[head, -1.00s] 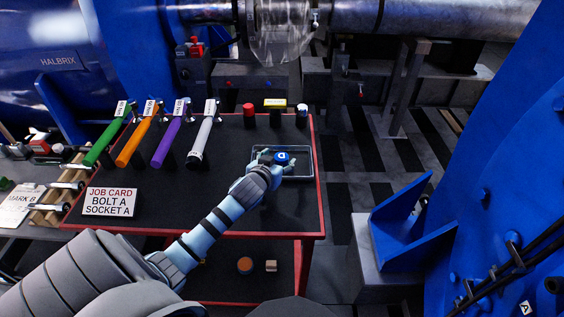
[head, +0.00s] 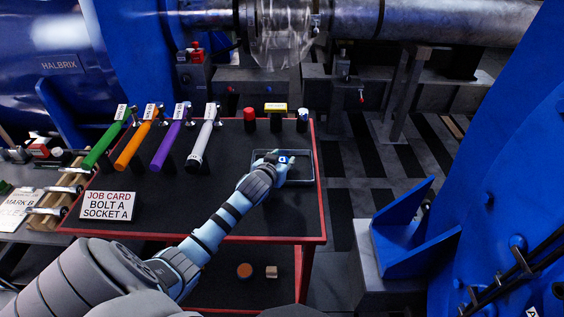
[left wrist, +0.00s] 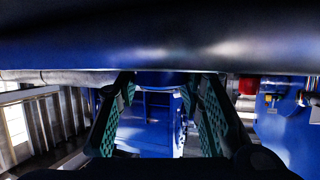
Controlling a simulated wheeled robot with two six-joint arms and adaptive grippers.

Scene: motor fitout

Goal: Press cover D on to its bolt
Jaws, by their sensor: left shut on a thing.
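A blue cover (head: 283,159) with a white mark sits in my left gripper (head: 277,164), over the shallow grey tray (head: 311,170) near the table's right edge. The letter on it is too small to read for certain. In the left wrist view my gripper's green-padded fingers (left wrist: 162,112) stand either side of a dark blue round thing (left wrist: 163,78), partly hidden at the top. I cannot tell whether the cover still touches the tray. Bolt heads (head: 517,242) show on the big blue casing at right; I cannot tell which is bolt D. My right gripper does not show.
The dark, red-edged table (head: 160,212) holds several coloured-handled tools (head: 170,137) and a job card (head: 108,205). Red, yellow-labelled and white-topped items (head: 276,114) stand behind the tray. A blue bracket (head: 405,230) juts out beyond the table at right.

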